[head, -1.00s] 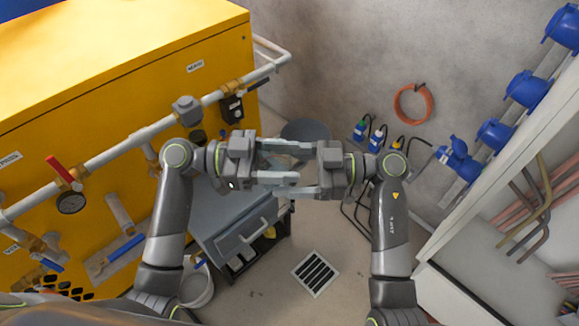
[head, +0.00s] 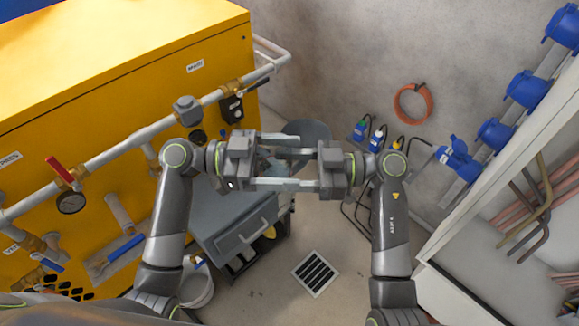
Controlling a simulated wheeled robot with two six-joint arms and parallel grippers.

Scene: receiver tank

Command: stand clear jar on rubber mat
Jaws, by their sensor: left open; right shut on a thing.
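A see-through jar (head: 281,170) shows faintly between my two grippers, mostly hidden by their fingers. My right gripper (head: 279,166) comes in from the right and is shut on the jar. My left gripper (head: 306,162) faces it from the left, with its fingers spread open on either side of the jar and the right fingers. I cannot make out whether the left fingers still touch the jar. I cannot pick out the rubber mat in this view.
A yellow machine (head: 90,110) with pipes and valves stands on the left. A grey-lidded box (head: 235,222) is below my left gripper. A white bucket (head: 197,290) and floor drain (head: 316,273) are lower. A pale cabinet (head: 500,190) bounds the right.

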